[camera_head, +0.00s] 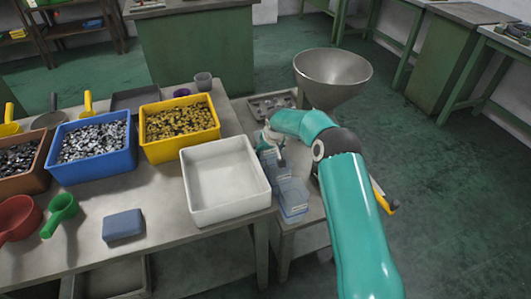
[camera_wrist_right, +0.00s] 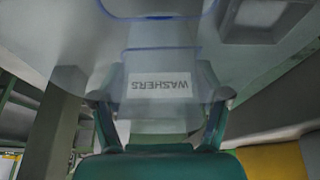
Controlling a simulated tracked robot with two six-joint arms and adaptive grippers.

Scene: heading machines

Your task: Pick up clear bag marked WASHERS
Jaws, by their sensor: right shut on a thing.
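The clear bag marked WASHERS (camera_wrist_right: 158,110) fills the middle of the right wrist view, its white label upside down between the two fingers. My right gripper (camera_wrist_right: 160,96) is shut on this bag, one finger at each side. In the head view my right gripper (camera_head: 279,157) is over a row of clear, blue-edged bags (camera_head: 292,197) right of the white tray. The labels there are too small to read, and my wrist hides part of the row. My left gripper is not in view.
An empty white tray (camera_head: 225,213) stands just left of the bags. A yellow bin (camera_head: 178,151) and a blue bin (camera_head: 89,176) hold small metal parts. A steel funnel (camera_head: 333,93) rises beyond my right arm. A blue-grey block (camera_head: 123,225) lies on the bench.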

